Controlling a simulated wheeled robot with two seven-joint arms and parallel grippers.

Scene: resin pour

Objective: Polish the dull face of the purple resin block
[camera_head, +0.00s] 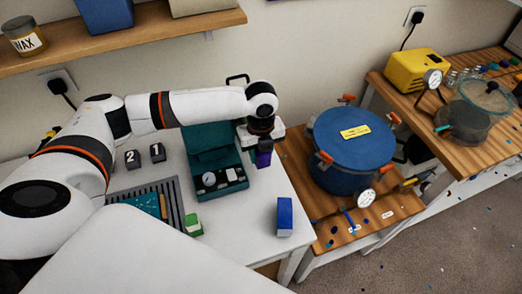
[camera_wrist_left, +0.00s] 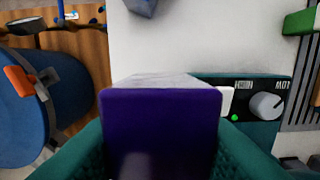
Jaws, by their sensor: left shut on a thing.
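My left gripper (camera_head: 264,143) is shut on the purple resin block (camera_head: 263,158), held at the right side of the teal case-like machine (camera_head: 222,193). In the left wrist view the block (camera_wrist_left: 160,135) fills the lower middle, its near face smooth and dark purple. A pale grey, streaked surface (camera_wrist_left: 162,80) shows just beyond its upper edge; I cannot tell if it is the dull face. The machine's dial (camera_wrist_left: 266,106) and a small lit green light are to the right. Whether the block touches the machine is unclear. My right gripper is not in view.
A blue block (camera_head: 285,217) stands near the table's right edge. A green-and-white block (camera_head: 193,225) lies by a slotted grey rack (camera_head: 176,206). Black blocks marked 2 (camera_head: 132,158) and 1 (camera_head: 157,152) sit behind. A blue pressure pot (camera_head: 352,143) stands on the wooden bench at right.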

